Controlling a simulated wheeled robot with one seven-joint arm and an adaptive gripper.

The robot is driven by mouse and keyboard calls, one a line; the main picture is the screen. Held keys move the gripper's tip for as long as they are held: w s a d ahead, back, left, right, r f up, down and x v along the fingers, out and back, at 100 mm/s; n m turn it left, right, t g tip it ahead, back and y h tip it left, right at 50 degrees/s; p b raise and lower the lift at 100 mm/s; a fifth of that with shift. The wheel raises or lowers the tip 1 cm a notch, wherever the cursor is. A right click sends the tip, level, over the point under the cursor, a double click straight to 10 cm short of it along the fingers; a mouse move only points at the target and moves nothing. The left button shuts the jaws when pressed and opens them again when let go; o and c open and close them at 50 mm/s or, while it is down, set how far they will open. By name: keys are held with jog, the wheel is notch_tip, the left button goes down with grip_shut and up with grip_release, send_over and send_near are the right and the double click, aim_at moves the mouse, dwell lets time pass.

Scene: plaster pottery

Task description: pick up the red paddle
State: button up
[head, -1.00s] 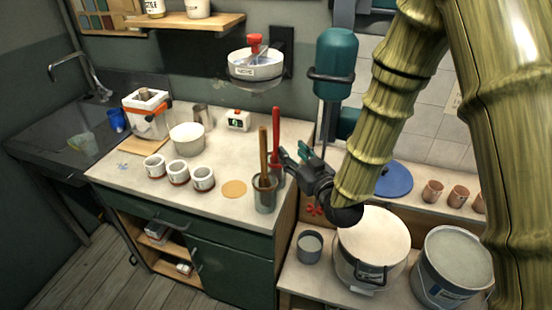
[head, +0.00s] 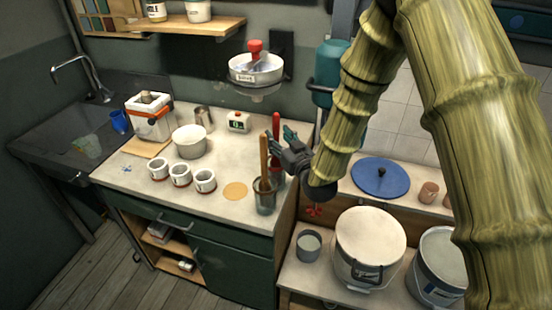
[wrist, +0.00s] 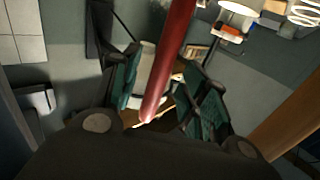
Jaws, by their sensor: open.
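The red paddle (head: 276,126) stands upright at the right end of the counter, its lower part partly hidden by my gripper and a metal pot. In the wrist view the red paddle (wrist: 172,60) runs between the two teal fingers. My gripper (head: 281,143) is open around the handle; its fingers (wrist: 164,92) stand apart on either side. I cannot tell whether either finger touches it. The red paddle's lower end is hidden.
A wooden-handled tool (head: 264,155) stands in a metal pot (head: 265,200) just left of the red paddle. Several white cups (head: 205,181) stand further left. A large lidded bucket (head: 370,240) and a blue disc (head: 380,178) are on the lower bench to the right.

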jog(key=shift+p+x, duration=0.35)
jog(key=shift+x, duration=0.8)
grip_shut()
jog(key=shift+r, duration=0.15)
